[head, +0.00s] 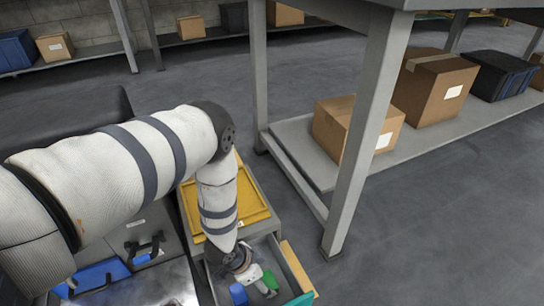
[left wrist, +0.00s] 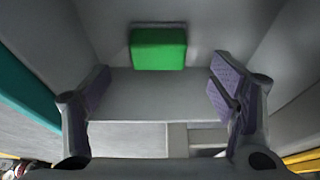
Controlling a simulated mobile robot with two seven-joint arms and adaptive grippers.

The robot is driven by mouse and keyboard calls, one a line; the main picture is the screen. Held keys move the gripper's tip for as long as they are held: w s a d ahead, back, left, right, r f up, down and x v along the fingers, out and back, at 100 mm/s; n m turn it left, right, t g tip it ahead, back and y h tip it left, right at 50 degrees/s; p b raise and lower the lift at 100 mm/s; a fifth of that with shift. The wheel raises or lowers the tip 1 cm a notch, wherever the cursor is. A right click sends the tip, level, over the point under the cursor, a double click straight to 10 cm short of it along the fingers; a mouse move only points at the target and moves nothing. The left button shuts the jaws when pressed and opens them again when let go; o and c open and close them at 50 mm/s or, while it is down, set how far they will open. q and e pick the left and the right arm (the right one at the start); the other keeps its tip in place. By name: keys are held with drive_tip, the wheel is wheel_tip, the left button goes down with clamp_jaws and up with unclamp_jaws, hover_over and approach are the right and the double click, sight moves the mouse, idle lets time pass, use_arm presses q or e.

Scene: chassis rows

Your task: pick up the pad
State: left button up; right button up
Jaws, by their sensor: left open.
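The green pad (left wrist: 158,49) is a small bright block in the left wrist view. It rests in a grey-walled space, against or near the far wall. My left gripper (left wrist: 160,92) is open, with a purple-grey finger on each side and nothing between them. The pad lies beyond the fingertips, roughly centred between them, and apart from them. In the head view my left gripper (head: 247,270) reaches down into an open drawer at the bottom, with a green piece (head: 270,279) beside it; I cannot tell if that is the pad. My right gripper is not in view.
The drawer walls stand close around the gripper. A blue item (head: 238,294) and a teal item (head: 301,299) are at the drawer. A yellow tray (head: 252,205) lies on the cabinet behind. A grey rack (head: 290,155) with cardboard boxes stands to the right.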

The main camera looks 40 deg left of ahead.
sight(268, 280)
use_arm(q)
drive_tip(key=b+x, duration=0.3)
drive_tip(key=x, duration=0.2)
drive_tip(key=shift+s+f, duration=0.15)
drive_tip(key=shift+f, duration=0.1)
drive_tip(key=shift+r, duration=0.1)
drive_tip(key=c, duration=1.3)
wheel_tip(268, 280, up, 10)
drive_tip(key=p, duration=0.5)
